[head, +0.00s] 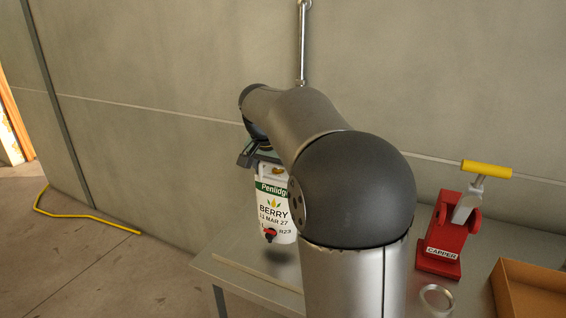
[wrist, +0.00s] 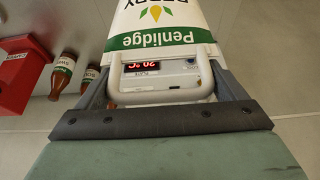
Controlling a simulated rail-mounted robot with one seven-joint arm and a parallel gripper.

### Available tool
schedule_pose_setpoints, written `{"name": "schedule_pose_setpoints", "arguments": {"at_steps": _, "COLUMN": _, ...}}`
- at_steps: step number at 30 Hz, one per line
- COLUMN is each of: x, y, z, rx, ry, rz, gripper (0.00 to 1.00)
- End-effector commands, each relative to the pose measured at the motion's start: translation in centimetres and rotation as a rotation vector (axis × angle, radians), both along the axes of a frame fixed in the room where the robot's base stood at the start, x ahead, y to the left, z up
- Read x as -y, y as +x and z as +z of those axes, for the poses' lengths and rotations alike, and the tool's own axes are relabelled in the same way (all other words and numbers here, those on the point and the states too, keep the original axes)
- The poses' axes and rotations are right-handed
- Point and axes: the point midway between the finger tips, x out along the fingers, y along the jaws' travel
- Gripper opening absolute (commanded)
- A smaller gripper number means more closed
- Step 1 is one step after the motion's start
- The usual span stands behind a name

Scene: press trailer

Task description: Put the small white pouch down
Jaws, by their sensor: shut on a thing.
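The white pouch (head: 272,203) hangs upright from my gripper (head: 262,158) in the head view. It has a green Penlidge band, the words BERRY 11 MAR 27, and a dark and red spout low on its front. Its bottom is above the left part of the metal table (head: 240,272), with a dark shadow below. In the wrist view the pouch (wrist: 165,18) appears upside down, and my gripper (wrist: 160,88) is shut at its handle end. My arm hides part of the pouch's right side in the head view.
A red capper (head: 441,235) with a yellow handle stands right on the table, near a metal ring (head: 436,298) and a brown tray (head: 530,270). In the wrist view, brown bottles (wrist: 64,70) stand by the capper, and a panel (wrist: 160,68) reading 20 °C shows through the handle.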

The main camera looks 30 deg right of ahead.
Motion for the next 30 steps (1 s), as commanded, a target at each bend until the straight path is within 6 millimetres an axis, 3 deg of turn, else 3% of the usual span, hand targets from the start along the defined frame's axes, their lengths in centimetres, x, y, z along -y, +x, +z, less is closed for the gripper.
{"name": "schedule_pose_setpoints", "arguments": {"at_steps": 5, "x": 0.0, "y": 0.6, "z": -0.4, "rx": 0.004, "ry": -0.002, "rz": 0.001, "gripper": 0.20}}
{"name": "schedule_pose_setpoints", "arguments": {"at_steps": 14, "x": -0.1, "y": 1.0, "z": -3.8, "rx": 0.003, "ry": -0.002, "rz": 0.002, "gripper": 0.20}}
{"name": "schedule_pose_setpoints", "arguments": {"at_steps": 26, "x": -0.1, "y": 1.0, "z": -4.4, "rx": 0.005, "ry": -0.002, "rz": 0.001, "gripper": 0.20}}
{"name": "schedule_pose_setpoints", "arguments": {"at_steps": 27, "x": -0.1, "y": 1.0, "z": -4.6, "rx": 0.000, "ry": -0.001, "rz": 0.001, "gripper": 0.96}}
{"name": "schedule_pose_setpoints", "arguments": {"at_steps": 30, "x": -0.1, "y": 1.0, "z": -4.5, "rx": 0.000, "ry": -0.001, "rz": 0.001, "gripper": 1.00}}
